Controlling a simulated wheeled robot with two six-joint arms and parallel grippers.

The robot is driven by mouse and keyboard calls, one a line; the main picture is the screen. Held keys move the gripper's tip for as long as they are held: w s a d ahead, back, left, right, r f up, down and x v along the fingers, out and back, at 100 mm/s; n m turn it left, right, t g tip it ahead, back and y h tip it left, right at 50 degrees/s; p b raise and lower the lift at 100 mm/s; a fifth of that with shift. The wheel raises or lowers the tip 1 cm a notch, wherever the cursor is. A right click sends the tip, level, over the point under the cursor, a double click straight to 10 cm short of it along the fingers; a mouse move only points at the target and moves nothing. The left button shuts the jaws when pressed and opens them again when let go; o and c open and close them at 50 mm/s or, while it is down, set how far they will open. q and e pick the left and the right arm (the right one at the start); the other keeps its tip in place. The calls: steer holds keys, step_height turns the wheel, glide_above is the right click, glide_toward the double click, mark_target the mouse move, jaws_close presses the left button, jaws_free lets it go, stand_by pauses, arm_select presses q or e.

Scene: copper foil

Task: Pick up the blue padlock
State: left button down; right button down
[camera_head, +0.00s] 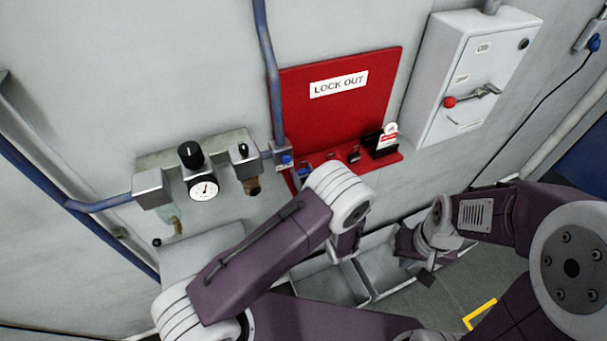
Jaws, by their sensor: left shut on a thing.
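My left gripper (345,244) is in front of the lower part of the red lockout board, mostly hidden by its own pale wrist. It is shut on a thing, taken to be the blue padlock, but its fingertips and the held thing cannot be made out. A small patch of blue shows at the left end of the board's red shelf, just left of the wrist; I cannot tell what it is. My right gripper (426,272) hangs low at the right, apart from the board, and its jaws cannot be read.
The red lockout board (335,115) is on the wall, with dark padlocks (355,154) and a tag holder (386,142) on its shelf. A white switch box (470,75) is at right. A gauge (203,188) and pipes are at left. Grey bins (330,285) stand below.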

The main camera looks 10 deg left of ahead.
arm_select(q)
step_height(320, 180, up, 4)
steer(key=shift+d+b, duration=0.15)
steer(key=shift+b, duration=0.5)
steer(key=w+d+r+b, duration=0.3)
steer(key=w+d+r, duration=0.3)
steer(key=w+d, duration=0.1)
steer(key=shift+w+d+r, duration=0.15)
steer(key=shift+d+r, duration=0.25)
steer(key=shift+d, duration=0.5)
